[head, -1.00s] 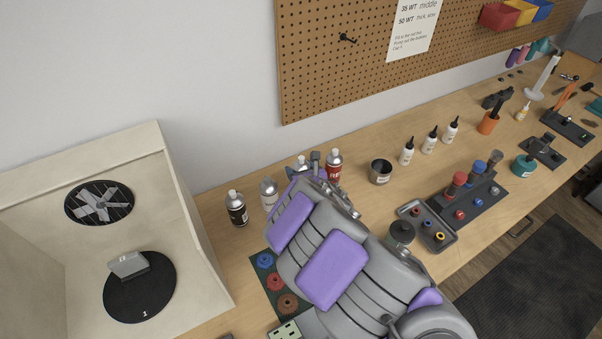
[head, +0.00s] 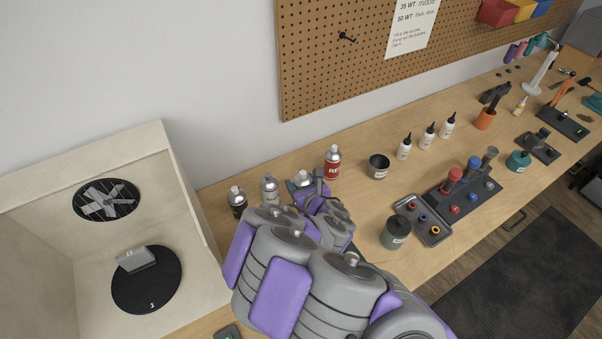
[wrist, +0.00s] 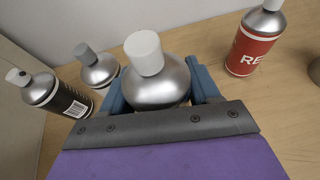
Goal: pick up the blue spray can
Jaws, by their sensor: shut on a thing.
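My gripper (head: 307,190) is shut on a spray can (head: 303,178) in the row at the back of the bench. In the wrist view this can (wrist: 158,82) has a silver domed top and a white cap. It stands roughly upright between the two blue-grey jaws of my gripper (wrist: 159,90). Its body is hidden behind the gripper, so I cannot see its colour or whether its base touches the bench.
A black can (head: 237,203) and a grey-capped can (head: 270,188) stand to the left. A red can (head: 332,163) stands to the right, apart from the jaws. A dark cup (head: 378,167) and white bottles (head: 428,137) are further right. An open box (head: 185,185) stands at left.

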